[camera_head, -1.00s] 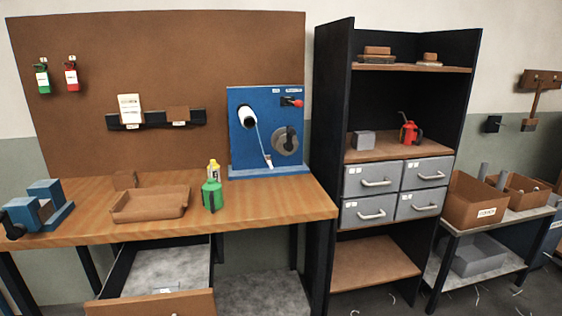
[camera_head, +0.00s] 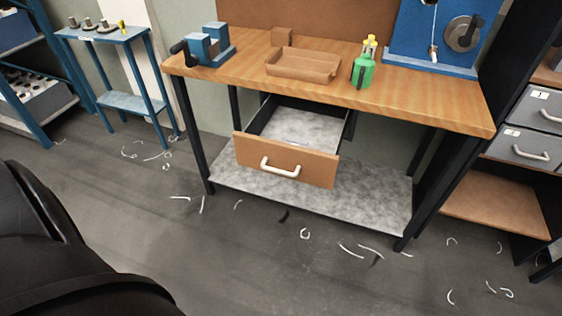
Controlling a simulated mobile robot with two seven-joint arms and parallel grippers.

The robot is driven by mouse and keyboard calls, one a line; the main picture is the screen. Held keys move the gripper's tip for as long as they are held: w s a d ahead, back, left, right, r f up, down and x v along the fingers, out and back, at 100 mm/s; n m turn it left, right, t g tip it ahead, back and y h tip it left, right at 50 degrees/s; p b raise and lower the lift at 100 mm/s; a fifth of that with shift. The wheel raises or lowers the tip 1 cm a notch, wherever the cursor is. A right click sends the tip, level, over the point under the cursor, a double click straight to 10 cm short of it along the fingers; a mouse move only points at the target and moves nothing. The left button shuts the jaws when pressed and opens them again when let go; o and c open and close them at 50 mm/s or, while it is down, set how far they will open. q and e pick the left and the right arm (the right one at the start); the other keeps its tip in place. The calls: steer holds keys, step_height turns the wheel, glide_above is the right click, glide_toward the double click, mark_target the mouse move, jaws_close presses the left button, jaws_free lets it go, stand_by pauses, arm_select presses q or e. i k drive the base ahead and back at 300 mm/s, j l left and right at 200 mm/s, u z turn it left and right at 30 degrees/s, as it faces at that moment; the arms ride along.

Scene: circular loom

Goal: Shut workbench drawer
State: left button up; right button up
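The workbench (camera_head: 420,104) has a wooden top and dark legs. Its drawer (camera_head: 300,168) is pulled out under the top, with a wooden front, a grey inside and a pale handle (camera_head: 280,170). The part of the drawer's inside that shows looks bare. Neither of my grippers is in view. A large black part of my own body fills the lower left of the head view.
On the bench stand a blue vise (camera_head: 208,46), a brown tray (camera_head: 303,66) and a green bottle (camera_head: 363,70). A grey lower shelf (camera_head: 370,205) lies under the drawer. The floor (camera_head: 240,265) before the bench is open, with scattered pale thread scraps.

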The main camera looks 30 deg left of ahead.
mark_target(262, 146)
steer(key=k+u, duration=0.1)
steer(key=u, duration=0.85)
steer(key=i, duration=1)
